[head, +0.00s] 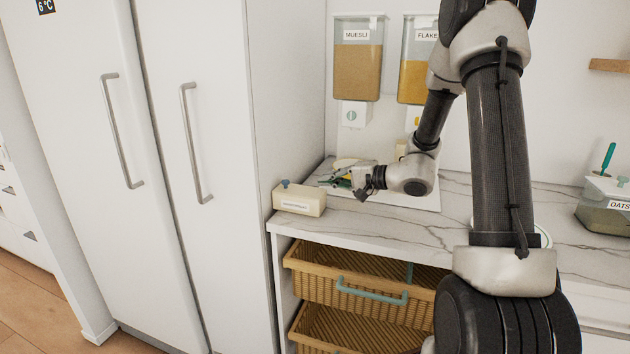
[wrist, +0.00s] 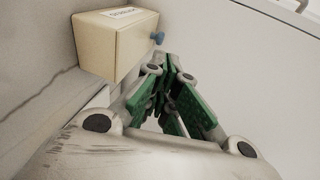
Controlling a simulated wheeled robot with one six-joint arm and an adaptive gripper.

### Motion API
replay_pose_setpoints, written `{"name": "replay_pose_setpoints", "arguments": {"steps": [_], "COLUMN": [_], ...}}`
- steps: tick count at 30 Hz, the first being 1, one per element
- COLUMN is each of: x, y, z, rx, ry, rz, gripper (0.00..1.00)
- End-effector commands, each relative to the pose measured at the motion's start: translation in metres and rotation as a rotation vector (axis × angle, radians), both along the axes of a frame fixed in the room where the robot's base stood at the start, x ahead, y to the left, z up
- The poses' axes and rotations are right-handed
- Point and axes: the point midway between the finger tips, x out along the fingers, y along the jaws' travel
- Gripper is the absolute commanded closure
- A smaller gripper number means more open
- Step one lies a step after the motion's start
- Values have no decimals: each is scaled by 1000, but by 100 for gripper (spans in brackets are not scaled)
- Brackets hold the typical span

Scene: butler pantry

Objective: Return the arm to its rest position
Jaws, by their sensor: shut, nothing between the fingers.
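My arm extends from the right side of the head view over the marble counter (head: 385,226). My gripper (head: 330,181) is at the counter's left part, just behind and right of a cream box (head: 299,199) with a label and a small blue knob. In the wrist view my gripper (wrist: 168,75) shows its green finger pads close together, with nothing between them. The cream box (wrist: 115,42) stands to the upper left of the fingers there, apart from them as far as I can tell. Part of the counter behind my gripper is hidden.
A tall white fridge (head: 200,130) stands left of the counter. Muesli (head: 358,60) and flakes (head: 415,75) dispensers hang on the back wall. A wicker basket drawer (head: 345,290) is below the counter. An oats container (head: 605,210) stands at the right.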

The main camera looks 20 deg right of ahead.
Motion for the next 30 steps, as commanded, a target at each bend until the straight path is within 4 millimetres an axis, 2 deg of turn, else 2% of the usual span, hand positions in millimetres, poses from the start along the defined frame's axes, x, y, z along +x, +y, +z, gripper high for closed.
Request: {"name": "replay_pose_setpoints", "arguments": {"steps": [6, 13, 15, 17, 19, 21, 26, 30], "x": [-17, -20, -31, -53, -86, -123, -207, -265], "y": [-18, -21, -19, -16, -14, -14, -26, -53], "z": [6, 6, -4, -21, -38, -44, -38, -19], "rx": [0, 39, 62, 65, 46, -8, -237, -524], "ry": [0, 45, 129, 233, 356, 461, 635, 698], "rz": [-1, -15, 1, 43, 101, 167, 311, 392], "gripper": [100, 100, 100, 100, 100, 100, 100, 100]}}
